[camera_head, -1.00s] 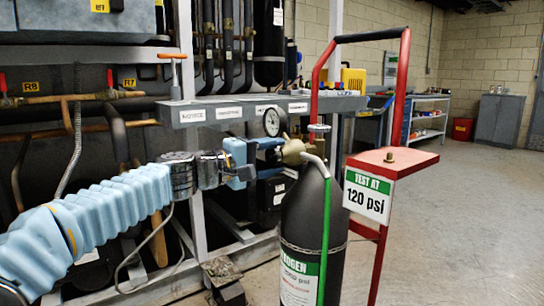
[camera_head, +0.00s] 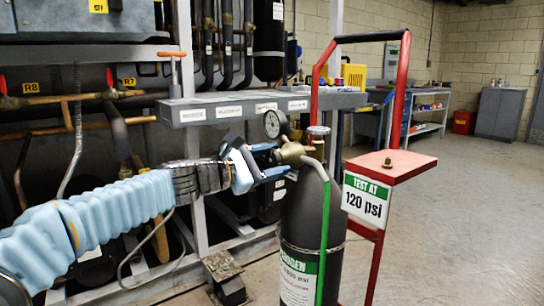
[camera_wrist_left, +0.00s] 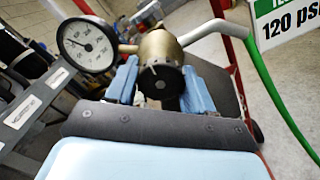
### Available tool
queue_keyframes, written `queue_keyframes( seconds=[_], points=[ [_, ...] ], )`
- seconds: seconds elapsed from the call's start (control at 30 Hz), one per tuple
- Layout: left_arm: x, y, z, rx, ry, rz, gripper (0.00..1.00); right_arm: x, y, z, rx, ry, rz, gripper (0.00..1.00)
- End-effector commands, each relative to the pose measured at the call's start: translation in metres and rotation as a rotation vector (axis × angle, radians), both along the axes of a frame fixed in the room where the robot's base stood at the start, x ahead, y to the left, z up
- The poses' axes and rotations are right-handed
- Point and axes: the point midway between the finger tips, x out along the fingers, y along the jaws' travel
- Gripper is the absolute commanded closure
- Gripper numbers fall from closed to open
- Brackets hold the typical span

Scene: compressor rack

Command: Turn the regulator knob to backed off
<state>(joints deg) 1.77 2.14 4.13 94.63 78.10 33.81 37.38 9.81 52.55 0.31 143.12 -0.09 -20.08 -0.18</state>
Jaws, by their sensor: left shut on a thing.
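The brass regulator (camera_head: 292,153) sits on top of the dark nitrogen cylinder (camera_head: 303,215). Its dark round knob (camera_wrist_left: 160,82) faces my left wrist camera. My left gripper (camera_head: 278,159) reaches in from the left, with its blue fingers on both sides of the knob, shut on it. In the left wrist view the fingers (camera_wrist_left: 160,84) stand left and right of the knob. The round pressure gauge (camera_head: 271,124) is on the regulator; it also shows in the left wrist view (camera_wrist_left: 86,44), its reading too small to tell. My right gripper is not in view.
A green hose (camera_head: 325,235) runs down the cylinder from the regulator. A red cart frame (camera_head: 398,95) with a "TEST AT 120 psi" sign (camera_head: 366,199) stands to the right. The grey rack rail (camera_head: 225,112) lies behind my gripper. Open floor (camera_head: 470,220) is at the right.

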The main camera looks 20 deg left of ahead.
Motion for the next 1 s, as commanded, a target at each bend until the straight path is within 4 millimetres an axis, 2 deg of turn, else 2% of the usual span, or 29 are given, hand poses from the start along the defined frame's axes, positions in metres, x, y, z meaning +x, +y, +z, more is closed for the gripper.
queue_keyframes(
  seconds=[0.4,0.9,0.93,1.0],
  points=[
    [0.0003,0.0009,-0.0019,-0.123,0.099,0.003,0.78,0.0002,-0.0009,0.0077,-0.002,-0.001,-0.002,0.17],
    [0.0003,0.0007,-0.0032,-0.133,0.109,0.003,0.78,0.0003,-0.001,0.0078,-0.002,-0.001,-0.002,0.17],
    [0.0003,0.0007,-0.0033,-0.133,0.109,0.003,0.43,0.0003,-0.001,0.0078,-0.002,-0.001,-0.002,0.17],
    [0.0002,0.0005,-0.0031,-0.133,0.109,0.002,0.32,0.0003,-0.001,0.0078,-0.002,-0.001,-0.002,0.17]
  ],
)
